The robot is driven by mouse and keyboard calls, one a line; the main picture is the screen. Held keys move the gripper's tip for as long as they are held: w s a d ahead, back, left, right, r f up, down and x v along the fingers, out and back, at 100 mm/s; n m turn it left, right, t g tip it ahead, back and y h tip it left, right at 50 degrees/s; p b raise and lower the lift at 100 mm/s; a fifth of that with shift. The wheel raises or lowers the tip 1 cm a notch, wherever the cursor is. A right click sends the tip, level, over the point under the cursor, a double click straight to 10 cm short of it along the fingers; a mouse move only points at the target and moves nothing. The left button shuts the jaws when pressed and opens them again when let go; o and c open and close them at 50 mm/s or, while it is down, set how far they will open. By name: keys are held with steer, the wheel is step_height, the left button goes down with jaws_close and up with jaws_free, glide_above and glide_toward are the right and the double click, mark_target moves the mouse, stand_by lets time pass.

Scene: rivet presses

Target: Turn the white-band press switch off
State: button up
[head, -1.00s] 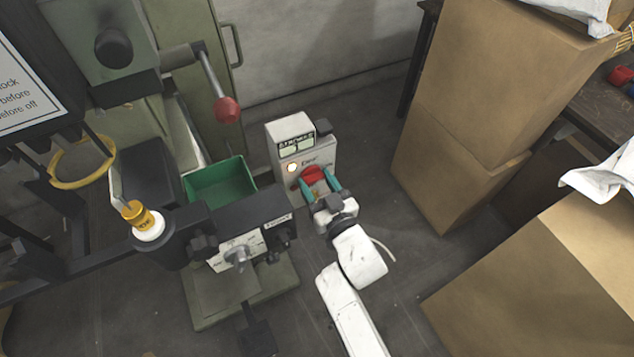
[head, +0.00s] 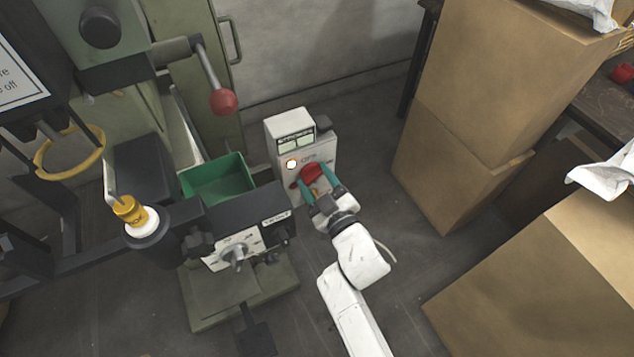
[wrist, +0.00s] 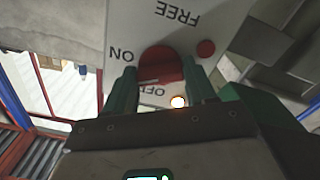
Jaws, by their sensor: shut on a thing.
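The switch box (head: 288,140) is a pale box with a small display on top and a red knob (head: 311,173) on its front. A lit lamp (head: 291,164) shows beside the knob. My gripper (head: 318,190) reaches it from the front right, its two green fingers on either side of the knob. In the wrist view the fingers (wrist: 160,85) are shut on the red knob (wrist: 158,62). The label ON is left of it, FREE is above, and OFF is partly hidden below. The lamp (wrist: 178,102) glows there too. A white band is not clearly identifiable.
The green press with a red-ball lever (head: 222,101) and a green bin (head: 217,180) stands left of the box. Cardboard boxes (head: 455,120) stand at the right. Open floor lies between.

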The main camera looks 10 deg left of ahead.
steer(key=n+b, duration=0.2)
steer(key=n, duration=0.4)
steer(key=shift+f, duration=0.1)
steer(key=n+b, duration=0.1)
steer(key=n, duration=0.5)
steer(key=shift+n, duration=0.3)
stand_by(0.3)
steer(key=o, duration=1)
steer(key=shift+o, duration=0.2)
steer(key=p+v, duration=0.3)
steer(key=v, duration=0.7)
steer(key=shift+s+d, duration=0.25)
steer(key=shift+s, duration=0.1)
